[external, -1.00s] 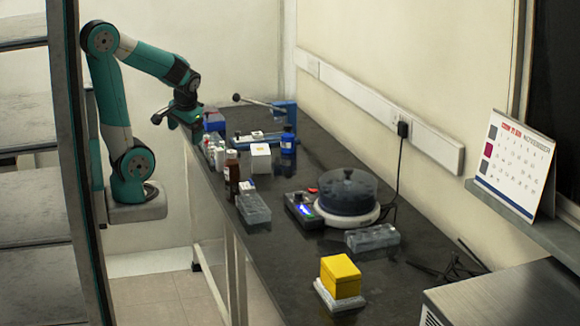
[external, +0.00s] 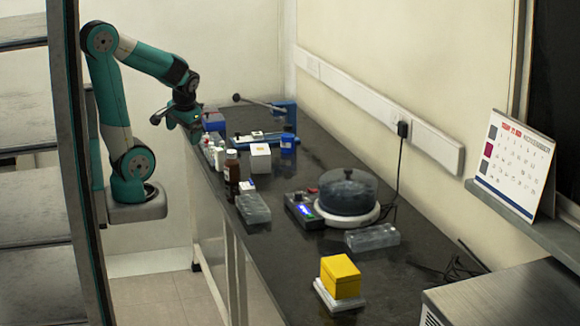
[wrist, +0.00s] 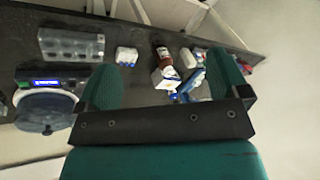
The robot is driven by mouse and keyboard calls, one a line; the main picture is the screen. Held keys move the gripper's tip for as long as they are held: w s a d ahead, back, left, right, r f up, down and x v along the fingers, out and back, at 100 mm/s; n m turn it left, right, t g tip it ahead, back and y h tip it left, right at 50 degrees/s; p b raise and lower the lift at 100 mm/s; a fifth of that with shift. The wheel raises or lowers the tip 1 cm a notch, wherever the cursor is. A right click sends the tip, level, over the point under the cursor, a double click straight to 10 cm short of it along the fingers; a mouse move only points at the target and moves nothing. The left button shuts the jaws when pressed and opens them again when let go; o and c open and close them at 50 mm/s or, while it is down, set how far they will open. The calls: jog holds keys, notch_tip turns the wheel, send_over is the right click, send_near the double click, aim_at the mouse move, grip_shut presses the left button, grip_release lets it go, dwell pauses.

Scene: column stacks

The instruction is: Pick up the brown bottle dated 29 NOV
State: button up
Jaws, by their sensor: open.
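A brown bottle (external: 232,168) with a white cap stands upright on the dark bench, near its left edge. It also shows in the wrist view (wrist: 162,52), with a pale label; the date is too small to read. My gripper (external: 181,116) is above the far left edge of the bench, apart from the bottle. In the wrist view my gripper (wrist: 160,80) has its two green fingers wide apart with nothing held, and the bottle appears between and beyond them.
Small white bottles (external: 214,153) stand close behind the brown bottle. A centrifuge (external: 347,193) stands mid-bench. A yellow box (external: 340,275) sits nearer.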

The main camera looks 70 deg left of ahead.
dwell(0.4)
jog(key=shift+c, duration=0.6)
jog(key=shift+w, duration=0.1)
jog(key=t+h+p, duration=0.1)
jog(key=h+p, duration=0.1)
jog(key=h, duration=0.1)
send_over(233, 160)
jog(key=s, duration=0.2)
jog(key=f, duration=0.2)
jog(key=shift+n, duration=0.3)
jog(key=f, duration=0.3)
jog(key=w+f, duration=0.1)
jog(key=f, duration=0.3)
jog(key=a+f+p, duration=0.1)
jog(key=f, duration=0.3)
jog(key=shift+w+f, duration=0.1)
jog(key=shift+w, duration=0.15)
jog(key=shift+w+a+f+p, duration=0.15)
jog(key=shift+f, duration=0.8)
jog(key=shift+w+a+f+p, duration=0.1)
jog(key=shift+a+f+p, duration=0.05)
jog(key=shift+f, duration=0.75)
jog(key=shift+w+a+f+p, duration=0.15)
jog(key=shift+f, duration=0.8)
jog(key=c, duration=1)
jog(key=shift+c, duration=0.5)
